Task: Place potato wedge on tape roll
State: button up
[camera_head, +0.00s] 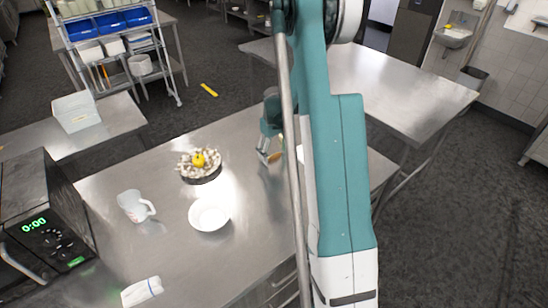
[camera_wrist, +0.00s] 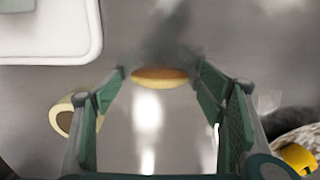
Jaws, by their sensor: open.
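The potato wedge (camera_wrist: 160,78), yellow with a browned top, lies between the two fingertips of my gripper (camera_wrist: 158,74) in the wrist view. The fingers stand apart, with the wedge close to both tips; I cannot tell whether they touch it. The pale yellow tape roll (camera_wrist: 64,120) is on the steel table just outside the left finger, partly hidden by it. In the head view my gripper (camera_head: 267,154) points down low over the table, and the tape roll is not visible there.
A white tray (camera_wrist: 90,50) lies at the upper left of the wrist view. In the head view, a dark-rimmed bowl (camera_head: 202,178) with a yellow fruit, a white bowl (camera_head: 209,215) and a cup (camera_head: 132,205) stand left on the table. Bare table (camera_head: 240,150) lies between.

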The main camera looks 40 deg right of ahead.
jog(key=c, duration=1)
jog(key=shift+c, duration=0.2)
jog(key=shift+r, duration=0.15)
jog(key=shift+r, duration=4.85)
jog(key=shift+c, duration=0.2)
